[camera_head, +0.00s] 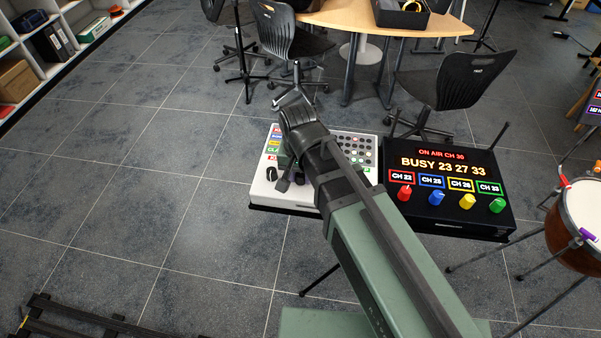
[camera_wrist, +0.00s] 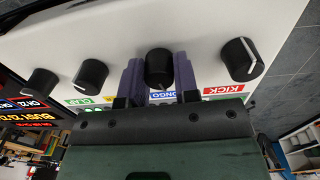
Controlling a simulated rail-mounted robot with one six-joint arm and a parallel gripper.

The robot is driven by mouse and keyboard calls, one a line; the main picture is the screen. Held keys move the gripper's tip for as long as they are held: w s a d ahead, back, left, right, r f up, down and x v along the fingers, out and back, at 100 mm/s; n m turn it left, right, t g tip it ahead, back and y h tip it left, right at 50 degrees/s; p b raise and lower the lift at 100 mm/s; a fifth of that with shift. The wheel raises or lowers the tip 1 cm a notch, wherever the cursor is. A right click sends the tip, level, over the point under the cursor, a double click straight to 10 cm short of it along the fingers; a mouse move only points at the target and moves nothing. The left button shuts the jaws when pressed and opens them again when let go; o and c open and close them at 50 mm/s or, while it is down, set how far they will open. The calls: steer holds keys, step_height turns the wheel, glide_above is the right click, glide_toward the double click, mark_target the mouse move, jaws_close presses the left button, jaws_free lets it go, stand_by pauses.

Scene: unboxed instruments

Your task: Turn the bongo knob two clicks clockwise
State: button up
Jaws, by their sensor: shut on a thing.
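The white drum machine (camera_head: 258,193) stands on a stand in the middle of the head view; my arm covers much of it. In the wrist view its white panel (camera_wrist: 120,35) carries a row of black knobs. The bongo knob (camera_wrist: 160,67) is in the upper middle, above a blue label partly hidden by my gripper, reading "ONGO". My gripper (camera_wrist: 160,82) has its two purple fingers on either side of this knob, shut on it. Its pointer direction is hard to make out. In the head view my gripper (camera_head: 284,182) is at the machine's front left, and the knob is hidden.
The kick knob (camera_wrist: 242,60) is close on one side, the clap knob (camera_wrist: 90,76) on the other, with another knob (camera_wrist: 41,83) beyond. A black radio unit (camera_head: 460,215) with coloured knobs stands right of the machine. A drum (camera_head: 578,225) is at far right.

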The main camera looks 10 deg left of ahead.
steer(key=shift+m, duration=1.1)
steer(key=o, duration=0.9)
step_height(320, 180, up, 11)
steer(key=p, duration=1.1)
steer(key=shift+a+f, duration=0.1)
steer(key=shift+a, duration=0.05)
